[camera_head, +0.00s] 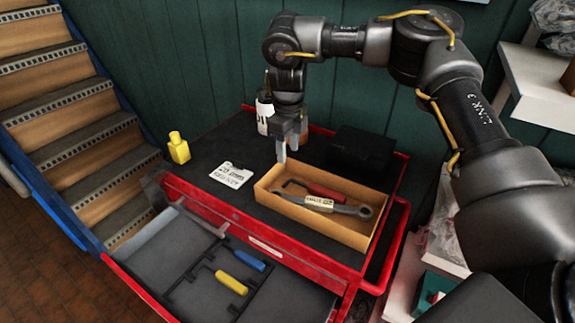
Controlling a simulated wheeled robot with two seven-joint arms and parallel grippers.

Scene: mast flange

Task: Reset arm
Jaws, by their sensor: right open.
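My right arm (485,125) reaches in from the right and bends down over the red tool cabinet (255,240). My right gripper (288,152) points downward with its jaws open and nothing between them. It is just behind the back left corner of a shallow wooden tray (338,228). In the tray lie a grey wrench (352,210) with a label and a red-handled tool (325,191). A white bottle with a dark top (264,112) stands right behind the gripper, partly hidden. My left gripper is not in view.
A white card (232,175) and a yellow bottle (178,148) are left on the cabinet top. A dark box (360,150) is at the back right. The cabinet's drawer (150,262) is open, holding yellow- and blue-handled tools. Stairs (75,110) rise left; a white shelf (540,95) is right.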

